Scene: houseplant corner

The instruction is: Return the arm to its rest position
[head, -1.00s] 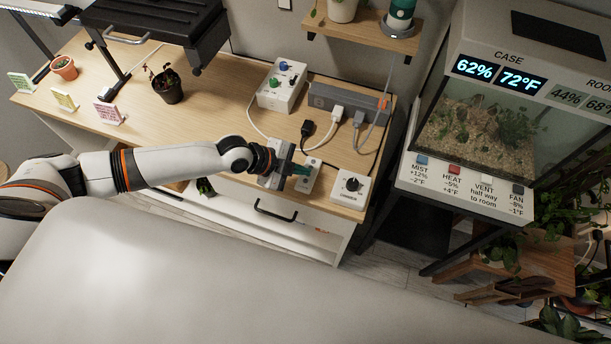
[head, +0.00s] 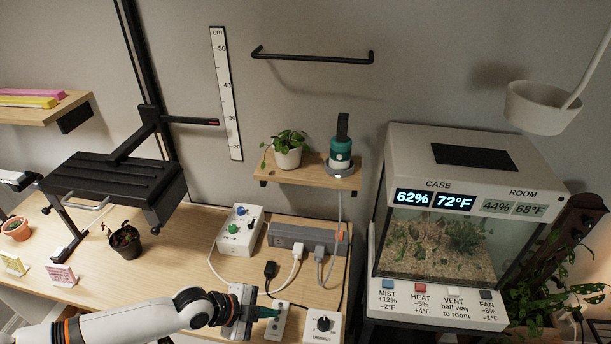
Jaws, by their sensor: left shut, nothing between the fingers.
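My left arm comes in from the lower left of the head view, low over the front of the wooden bench (head: 185,275). My left gripper (head: 262,312) is shut and empty, with its teal fingertips pointing right. It is over or just in front of a small white switch box (head: 277,322) near the bench's front edge; I cannot tell whether they touch. A white dimmer box with a black knob (head: 322,325) stands to the right of the fingertips, apart from them. My right gripper is not in view.
Behind the gripper are a power strip (head: 300,240) with plugs and a control box (head: 239,230). A dark potted plant (head: 125,240) stands left, below a black lamp (head: 115,185). A glass case (head: 440,240) stands right. A wall shelf (head: 310,178) holds a plant and a teal device.

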